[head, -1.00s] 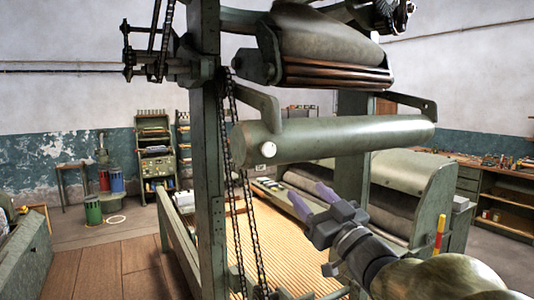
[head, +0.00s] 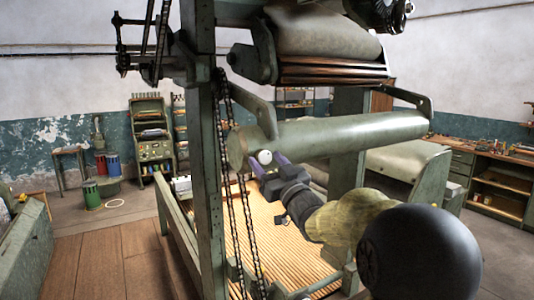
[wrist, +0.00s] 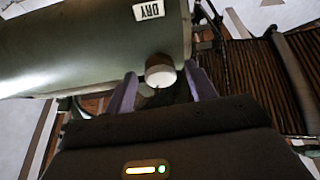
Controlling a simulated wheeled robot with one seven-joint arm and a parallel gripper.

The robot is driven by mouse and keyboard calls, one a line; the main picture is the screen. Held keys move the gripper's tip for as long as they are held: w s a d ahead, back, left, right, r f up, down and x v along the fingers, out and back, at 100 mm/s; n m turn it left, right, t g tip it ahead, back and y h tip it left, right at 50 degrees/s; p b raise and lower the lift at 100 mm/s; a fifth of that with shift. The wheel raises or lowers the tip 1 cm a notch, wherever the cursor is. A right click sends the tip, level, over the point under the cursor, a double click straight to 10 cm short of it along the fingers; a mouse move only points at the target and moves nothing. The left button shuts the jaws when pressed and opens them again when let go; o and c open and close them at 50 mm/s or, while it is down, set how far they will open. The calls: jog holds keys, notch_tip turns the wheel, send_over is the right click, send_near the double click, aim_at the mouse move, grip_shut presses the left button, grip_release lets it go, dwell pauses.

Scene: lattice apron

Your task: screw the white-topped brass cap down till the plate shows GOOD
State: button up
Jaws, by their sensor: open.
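The white-topped brass cap (head: 265,157) sits on the left end of the thick green roller (head: 340,140). In the wrist view the cap (wrist: 160,68) shows its pale round top, with darker metal around its side. My gripper (head: 268,168) is open, with purple fingers close to the cap. In the wrist view my gripper (wrist: 162,88) has one finger to each side of the cap, with gaps showing. Whether the fingertips reach past its rim I cannot tell.
A green post with hanging chains (head: 222,170) stands just left of the roller's end. A slatted wooden bed (head: 268,230) lies below. A second roller (head: 320,35) hangs above. Open floor (head: 110,260) is at the left.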

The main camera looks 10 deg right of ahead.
jog(key=shift+w+a+r, duration=0.1)
jog(key=shift+w+r, duration=0.05)
jog(key=shift+w, duration=0.1)
jog(key=c, duration=1)
